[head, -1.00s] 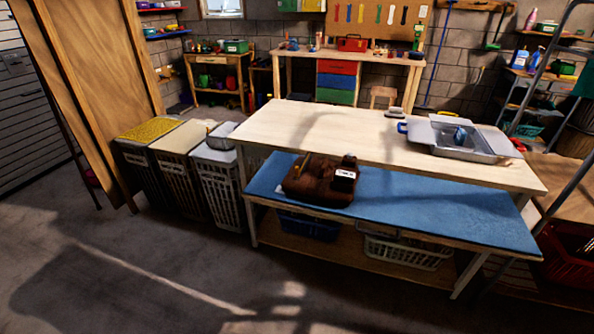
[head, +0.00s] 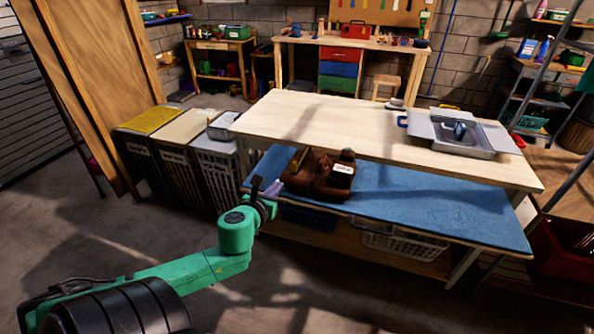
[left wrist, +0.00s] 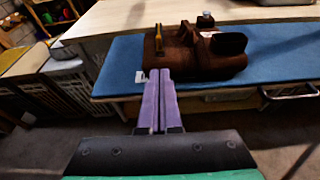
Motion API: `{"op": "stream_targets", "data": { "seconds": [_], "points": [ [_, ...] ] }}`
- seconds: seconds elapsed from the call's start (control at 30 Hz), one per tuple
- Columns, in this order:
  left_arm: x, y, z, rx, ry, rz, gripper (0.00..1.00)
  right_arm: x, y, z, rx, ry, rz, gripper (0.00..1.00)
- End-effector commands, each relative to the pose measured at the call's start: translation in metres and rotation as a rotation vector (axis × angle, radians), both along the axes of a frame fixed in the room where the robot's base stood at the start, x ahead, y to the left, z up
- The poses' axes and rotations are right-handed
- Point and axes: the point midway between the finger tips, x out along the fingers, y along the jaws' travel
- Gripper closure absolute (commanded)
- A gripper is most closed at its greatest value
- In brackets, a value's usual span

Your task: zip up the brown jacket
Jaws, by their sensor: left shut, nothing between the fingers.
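The brown jacket (head: 312,178) lies bunched on the blue padded bench (head: 430,213), near its left end. A black item with a white label (head: 343,176) sits at its right side. The jacket (left wrist: 203,60) also shows in the left wrist view, with a yellow piece (left wrist: 155,34) at its left; I cannot make out the zip. My left gripper (head: 276,187) is shut and empty, just left of the jacket and apart from it. Its purple fingers (left wrist: 158,76) lie together in the left wrist view, pointing at the bench's left end. My right gripper is out of view.
A pale wooden table (head: 350,120) stands directly behind the bench and rises above it. A grey tray (head: 465,139) is at its right. Several hampers (head: 175,150) stand to the left. Baskets (head: 405,245) sit under the bench. The bench right of the jacket is clear.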

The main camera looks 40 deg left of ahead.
Motion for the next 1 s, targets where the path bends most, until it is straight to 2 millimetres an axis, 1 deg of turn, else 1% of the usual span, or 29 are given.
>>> {"op": "stream_targets", "data": {
  "seconds": [0.03,0.1,0.3,0.37,0.5,0.67,1.0],
  "points": [
    [0.010,0.004,-0.003,0.000,-0.004,0.002,1.00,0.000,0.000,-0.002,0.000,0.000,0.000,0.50],
    [0.024,0.009,-0.007,-0.001,-0.006,0.002,1.00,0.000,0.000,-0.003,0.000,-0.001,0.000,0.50],
    [0.062,0.023,-0.020,-0.007,-0.004,0.006,1.00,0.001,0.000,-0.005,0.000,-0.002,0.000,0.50],
    [0.074,0.026,-0.023,-0.006,-0.005,0.003,1.00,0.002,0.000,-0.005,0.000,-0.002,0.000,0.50],
    [0.095,0.034,-0.022,-0.007,-0.002,0.004,1.00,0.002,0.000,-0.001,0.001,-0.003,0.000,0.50],
    [0.106,0.037,-0.023,-0.007,0.000,0.001,1.00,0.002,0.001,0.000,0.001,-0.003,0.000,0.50],
    [0.107,0.037,-0.024,-0.007,0.001,0.001,1.00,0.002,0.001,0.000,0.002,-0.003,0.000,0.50]
  ]
}}
